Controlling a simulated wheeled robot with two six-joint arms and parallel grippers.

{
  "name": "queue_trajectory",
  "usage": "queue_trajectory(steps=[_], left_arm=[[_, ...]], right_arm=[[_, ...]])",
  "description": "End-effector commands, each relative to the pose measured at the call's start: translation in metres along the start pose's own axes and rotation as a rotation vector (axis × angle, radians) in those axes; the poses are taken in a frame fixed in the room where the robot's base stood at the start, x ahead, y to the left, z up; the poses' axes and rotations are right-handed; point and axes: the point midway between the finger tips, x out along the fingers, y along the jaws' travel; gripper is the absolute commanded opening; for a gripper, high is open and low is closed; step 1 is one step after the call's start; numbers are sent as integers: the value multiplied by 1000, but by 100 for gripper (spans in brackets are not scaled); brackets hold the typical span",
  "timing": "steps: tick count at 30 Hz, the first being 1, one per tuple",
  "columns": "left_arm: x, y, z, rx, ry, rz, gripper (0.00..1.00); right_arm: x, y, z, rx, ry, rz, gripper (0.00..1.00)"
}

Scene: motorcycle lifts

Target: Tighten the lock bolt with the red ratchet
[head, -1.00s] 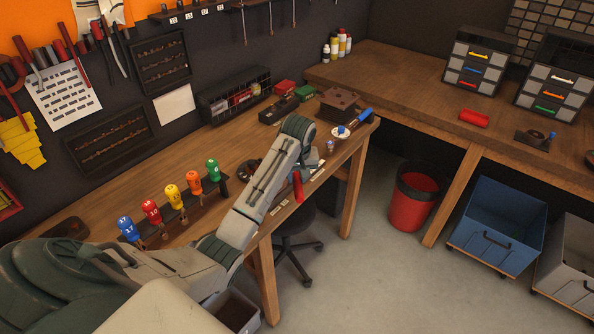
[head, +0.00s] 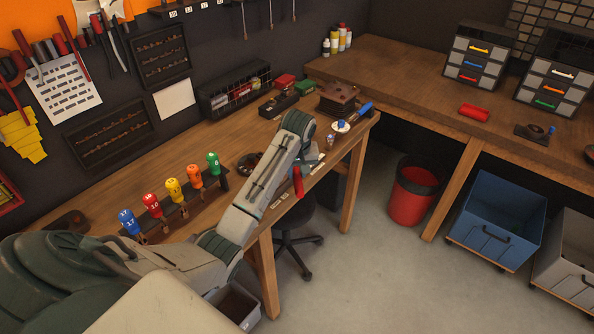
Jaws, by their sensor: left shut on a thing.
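My left arm reaches over the long wooden bench, and its gripper (head: 308,163) is near the bench's front edge, mostly hidden behind the forearm. A red handle (head: 298,181), which looks like the red ratchet, hangs at the gripper. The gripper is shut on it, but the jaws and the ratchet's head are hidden. I cannot make out the lock bolt. A small white disc with a blue top (head: 341,126) is on the bench just beyond the gripper. My right gripper is out of view.
A rack (head: 180,213) of blue, red, yellow, orange and green handled drivers stands left of my forearm. A brown block (head: 338,98) and a blue-handled tool (head: 363,111) lie at the bench's far end. A stool (head: 295,235) and a red bin (head: 413,195) stand on the floor.

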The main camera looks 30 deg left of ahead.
Motion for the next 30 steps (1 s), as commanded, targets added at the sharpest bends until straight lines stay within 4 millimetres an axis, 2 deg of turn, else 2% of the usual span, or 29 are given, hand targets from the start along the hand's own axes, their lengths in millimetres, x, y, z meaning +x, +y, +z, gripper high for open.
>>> queue_trajectory(steps=[30], left_arm=[[6, 0, -1, 0, 2, 1, 0]], right_arm=[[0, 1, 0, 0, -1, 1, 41]])
